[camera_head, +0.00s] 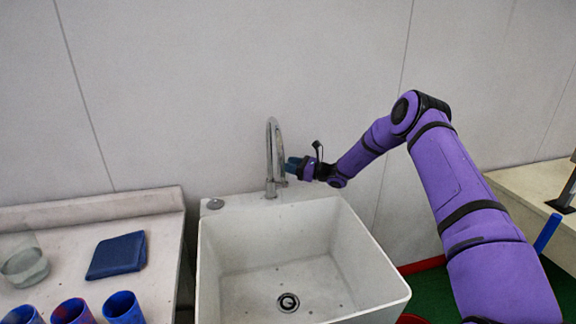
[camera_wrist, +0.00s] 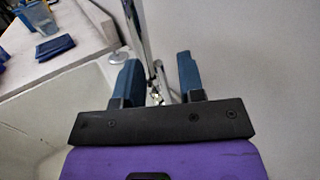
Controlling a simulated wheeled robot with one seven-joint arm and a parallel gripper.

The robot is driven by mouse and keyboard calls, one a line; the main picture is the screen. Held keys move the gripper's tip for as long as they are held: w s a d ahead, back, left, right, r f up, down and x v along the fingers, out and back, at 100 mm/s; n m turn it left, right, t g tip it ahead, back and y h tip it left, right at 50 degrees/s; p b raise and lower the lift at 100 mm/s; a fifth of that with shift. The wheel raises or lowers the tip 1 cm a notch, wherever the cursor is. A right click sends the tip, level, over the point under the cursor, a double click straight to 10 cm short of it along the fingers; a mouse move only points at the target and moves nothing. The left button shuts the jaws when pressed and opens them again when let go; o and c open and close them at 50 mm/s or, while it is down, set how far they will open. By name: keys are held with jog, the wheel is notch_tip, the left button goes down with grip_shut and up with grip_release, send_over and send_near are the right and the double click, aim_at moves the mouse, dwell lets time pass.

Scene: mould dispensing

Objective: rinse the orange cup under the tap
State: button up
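The tap (camera_head: 269,160), a tall chrome swan-neck, stands at the back edge of the white sink (camera_head: 216,255). My gripper (camera_head: 290,166) is at the right side of the tap, low on its neck. In the wrist view the blue fingers of my gripper (camera_wrist: 158,85) are spread apart, with chrome parts of the tap (camera_wrist: 157,78) showing between and beyond them. I cannot tell whether a finger touches the tap. No orange cup is clearly seen. A cup with some red on it (camera_head: 72,312) stands among blue cups on the left counter.
The left counter (camera_head: 60,245) holds a glass beaker (camera_head: 24,266), a dark blue folded cloth or pad (camera_head: 118,255) and blue cups (camera_head: 123,308) at its front. The sink basin is empty, with a drain (camera_head: 288,302). The wall is close behind the tap. Another counter (camera_head: 530,190) stands at right.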

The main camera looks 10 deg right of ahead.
jog(key=v, duration=0.9)
jog(key=shift+s, duration=0.15)
jog(key=shift+d, duration=0.15)
